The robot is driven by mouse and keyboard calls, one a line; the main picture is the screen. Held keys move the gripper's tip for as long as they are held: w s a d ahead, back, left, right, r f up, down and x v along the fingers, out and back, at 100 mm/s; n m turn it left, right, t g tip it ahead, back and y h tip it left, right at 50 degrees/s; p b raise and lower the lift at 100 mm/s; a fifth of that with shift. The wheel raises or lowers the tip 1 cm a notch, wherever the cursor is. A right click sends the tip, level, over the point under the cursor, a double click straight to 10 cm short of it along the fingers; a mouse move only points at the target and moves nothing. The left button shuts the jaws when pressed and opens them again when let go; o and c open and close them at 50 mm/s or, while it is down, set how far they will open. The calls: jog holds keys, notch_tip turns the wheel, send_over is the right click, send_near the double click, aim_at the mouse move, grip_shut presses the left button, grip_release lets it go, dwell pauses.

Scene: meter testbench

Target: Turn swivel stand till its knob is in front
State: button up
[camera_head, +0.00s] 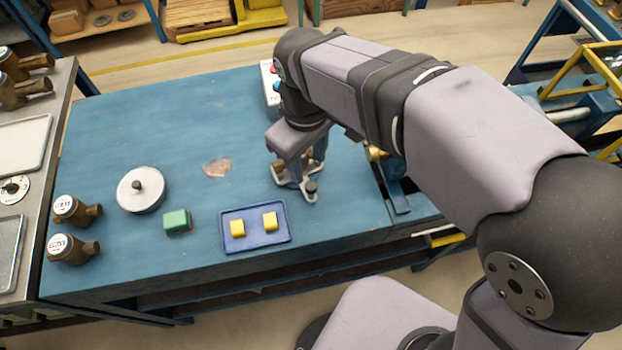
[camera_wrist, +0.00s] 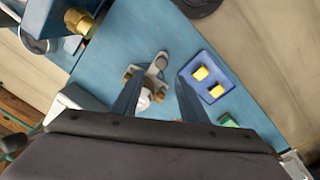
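The swivel stand (camera_head: 293,179) is a small pale metal stand on the blue bench, with brown brass-like parts on it. Its dark round knob (camera_head: 310,187) is on the side nearest the bench's front edge, slightly right. In the wrist view the stand (camera_wrist: 153,80) shows between my fingers, with its knob (camera_wrist: 162,60) at the upper right. My gripper (camera_head: 304,165) points down over the stand and hides its upper part. In the wrist view my gripper (camera_wrist: 158,100) has its two fingers apart on either side of the stand. I cannot tell whether they touch it.
A blue tray (camera_head: 226,216) with two yellow blocks lies left of the stand, near the front edge. A brass fitting (camera_head: 376,154) is right. The back left bench is mostly clear.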

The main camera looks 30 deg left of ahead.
aim_at(311, 186)
jog(key=shift+s+d+n, duration=0.15)
jog(key=shift+d+n, duration=0.2)
jog(key=shift+n, duration=0.05)
jog(key=shift+f+p, duration=0.75)
jog(key=shift+f, duration=3)
jog(key=shift+c, duration=0.4)
grip_shut()
